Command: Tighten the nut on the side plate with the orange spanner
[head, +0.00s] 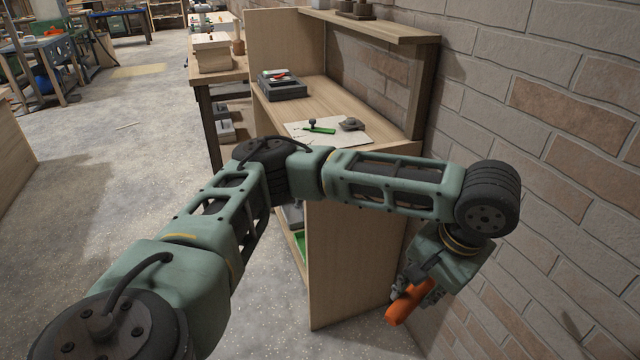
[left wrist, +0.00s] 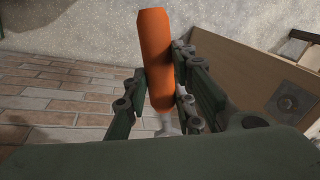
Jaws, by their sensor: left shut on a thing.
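My left gripper (head: 418,288) is shut on the orange spanner (head: 405,304), low beside the brick wall, to the right of the wooden cabinet's end. In the left wrist view the gripper (left wrist: 160,90) has its fingers on both sides of the orange handle (left wrist: 155,45). A short grey metal part of the spanner shows below the handle, and its jaw is hidden. The side plate (left wrist: 309,108), grey and square, sits on the wooden panel at the right, with the nut (left wrist: 287,103) on it, apart from the spanner. My right gripper is not in view.
The wooden cabinet (head: 350,250) stands against the brick wall (head: 560,150). On its top lie a paper sheet with a green tool (head: 319,130) and a dark box (head: 282,85). Open concrete floor (head: 110,150) lies to the left.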

